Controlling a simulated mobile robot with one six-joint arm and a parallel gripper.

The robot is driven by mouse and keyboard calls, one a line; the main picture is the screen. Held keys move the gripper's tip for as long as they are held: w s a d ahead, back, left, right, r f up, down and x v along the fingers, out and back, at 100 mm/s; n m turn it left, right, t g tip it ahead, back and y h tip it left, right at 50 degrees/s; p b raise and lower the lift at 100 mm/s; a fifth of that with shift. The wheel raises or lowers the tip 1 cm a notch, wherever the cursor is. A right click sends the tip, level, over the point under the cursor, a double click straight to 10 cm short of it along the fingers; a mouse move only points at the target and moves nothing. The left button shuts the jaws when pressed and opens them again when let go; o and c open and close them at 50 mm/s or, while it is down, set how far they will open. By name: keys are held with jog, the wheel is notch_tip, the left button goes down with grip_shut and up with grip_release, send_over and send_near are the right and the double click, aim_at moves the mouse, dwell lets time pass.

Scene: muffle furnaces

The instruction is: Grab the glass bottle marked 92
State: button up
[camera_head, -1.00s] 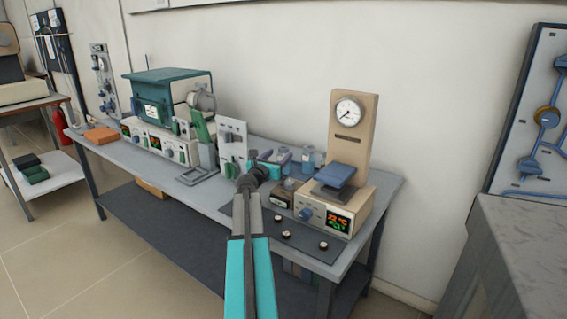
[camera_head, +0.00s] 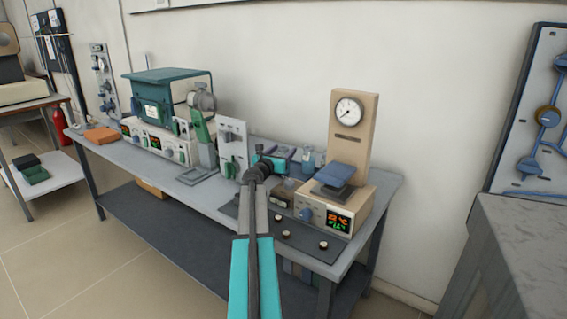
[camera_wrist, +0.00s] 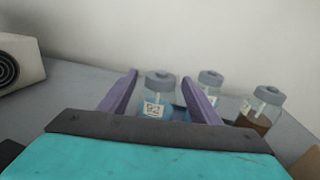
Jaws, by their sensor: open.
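The glass bottle marked 92 (camera_wrist: 157,96) shows in the wrist view, with a grey cap, a white label and blue liquid. It stands upright between the two purple fingers of my gripper (camera_wrist: 158,90), which is open. The fingers' near parts and my teal gripper body hide its lower part. I cannot tell if either finger touches it. In the head view, my gripper (camera_head: 279,155) reaches over the table among the bottles behind my arm; the label cannot be read there.
Two more capped bottles stand to the right, one behind (camera_wrist: 209,82) and one with brown liquid (camera_wrist: 262,105). In the head view, a beige gauge stand with a blue platform (camera_head: 347,140) is right of my gripper. A white switch panel (camera_head: 232,140) is left. The wall is behind.

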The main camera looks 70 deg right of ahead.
jog(key=shift+d, duration=0.45)
dwell(0.3)
grip_shut()
